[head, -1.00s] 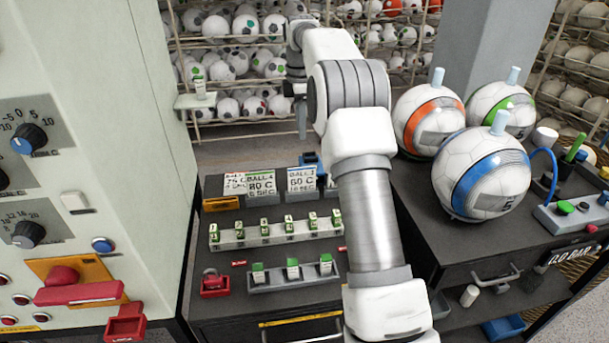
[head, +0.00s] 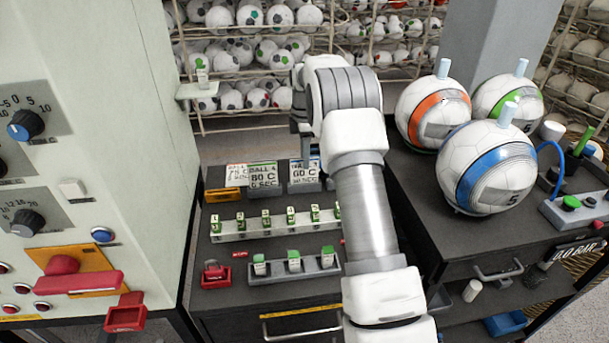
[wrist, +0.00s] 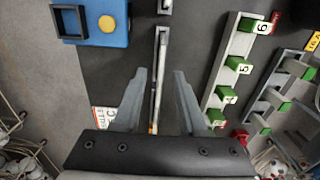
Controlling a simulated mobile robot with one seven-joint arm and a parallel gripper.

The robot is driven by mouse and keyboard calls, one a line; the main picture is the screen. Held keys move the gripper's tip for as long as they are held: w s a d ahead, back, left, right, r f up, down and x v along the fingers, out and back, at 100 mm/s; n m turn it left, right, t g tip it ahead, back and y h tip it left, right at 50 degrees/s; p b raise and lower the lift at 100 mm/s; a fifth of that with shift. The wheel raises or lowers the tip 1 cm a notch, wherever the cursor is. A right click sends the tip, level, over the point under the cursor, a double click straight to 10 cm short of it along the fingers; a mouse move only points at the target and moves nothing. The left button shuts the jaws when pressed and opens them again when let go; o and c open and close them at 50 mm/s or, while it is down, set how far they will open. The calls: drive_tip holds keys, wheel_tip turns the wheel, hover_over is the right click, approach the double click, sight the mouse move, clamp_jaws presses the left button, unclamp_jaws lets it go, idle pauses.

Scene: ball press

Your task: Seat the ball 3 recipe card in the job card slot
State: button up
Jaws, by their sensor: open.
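Recipe cards stand upright in grey holders at the back of the dark bench: one with reddish print (head: 237,175), one reading 80 C (head: 262,176) and one reading 60 C (head: 304,174). Their ball numbers are too small to read surely, so I cannot tell which is ball 3. My gripper (wrist: 155,98) is open and points down. In the wrist view a thin, edge-on card line (wrist: 158,70) runs between its apart fingers; I see no grip on it. The reddish card (wrist: 104,118) shows partly behind the left finger. I cannot identify the job card slot.
A blue box (wrist: 112,35) with a black square frame and yellow button stands beside the cards. A long rack (head: 275,227) of green numbered tabs and a shorter grey rack (head: 293,268) lie in front. Large balls (head: 485,170) stand on the right bench. A pale machine fills the left.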

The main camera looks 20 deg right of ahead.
sight(304, 174)
wheel_tip(304, 174, down, 5)
drive_tip(key=shift+a+r, duration=0.1)
clamp_jaws()
idle(0.4)
